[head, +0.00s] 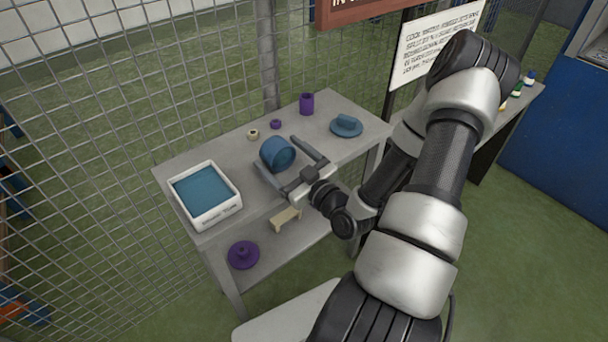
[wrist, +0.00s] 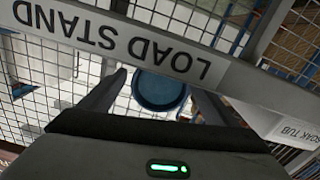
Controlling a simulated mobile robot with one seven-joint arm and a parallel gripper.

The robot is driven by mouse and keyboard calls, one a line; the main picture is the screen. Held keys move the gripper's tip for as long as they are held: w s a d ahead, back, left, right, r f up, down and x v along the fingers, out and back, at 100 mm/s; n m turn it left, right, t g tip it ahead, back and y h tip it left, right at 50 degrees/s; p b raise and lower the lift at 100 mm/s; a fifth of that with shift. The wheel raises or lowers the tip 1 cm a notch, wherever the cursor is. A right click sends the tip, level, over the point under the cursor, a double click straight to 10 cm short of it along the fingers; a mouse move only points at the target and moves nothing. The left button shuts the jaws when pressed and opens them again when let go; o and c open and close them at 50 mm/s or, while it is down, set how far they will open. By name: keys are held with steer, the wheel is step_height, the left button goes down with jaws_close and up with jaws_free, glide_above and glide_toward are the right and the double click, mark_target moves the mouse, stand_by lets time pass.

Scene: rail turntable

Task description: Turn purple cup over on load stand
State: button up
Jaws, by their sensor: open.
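A purple cup (head: 307,104) stands on its end at the back of the grey load stand (head: 190,150), with a small dark top; I cannot tell for sure which way up it is. My gripper (head: 276,153) is open, its fingers reaching over the stand on either side of a larger blue cup (head: 272,150). The blue cup lies on its side, its round end facing my gripper. In the wrist view the blue cup (wrist: 160,90) shows between the fingers, behind the stand's labelled edge (wrist: 125,43). The purple cup is apart from my gripper and I cannot see it in the wrist view.
A white tub of blue liquid (head: 205,217) stands at the stand's left end. A small purple ring (head: 275,124), a cream ring (head: 253,134) and a blue dish (head: 346,129) lie near the back. A purple disc (head: 243,255) is on the lower shelf. Wire mesh (head: 150,110) rises behind.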

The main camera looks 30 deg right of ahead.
steer(key=s+d, duration=0.2)
steer(key=s, duration=0.8)
steer(key=shift+s, duration=0.25)
steer(key=w+a+r+n+p, duration=0.1)
steer(key=w+a+r+n+g+y+p, duration=0.1)
steer(key=w+r+n, duration=0.1)
steer(key=w+a+r+n+g+y+p, duration=0.1)
steer(key=shift+w+a+r+p, duration=0.15)
steer(key=shift+w+r+p, duration=0.15)
steer(key=shift+r, duration=0.1)
steer(key=w+a+r+n+g+h+p, duration=0.1)
steer(key=w+a+r+n+g, duration=0.2)
steer(key=w+a+r+n, duration=0.25)
steer(key=s+a+r+m+g+h, duration=0.1)
steer(key=a+r+m+h, duration=0.1)
steer(key=r, duration=0.4)
steer(key=s+a+r+m+g+h, duration=0.1)
steer(key=a+r+h, duration=0.15)
steer(key=r, duration=0.35)
steer(key=s+m+g+b, duration=0.5)
steer(key=s+m, duration=0.6)
steer(key=s, duration=0.9)
step_height(320, 180, up, 19)
steer(key=p, duration=2)
steer(key=shift+d, duration=0.35)
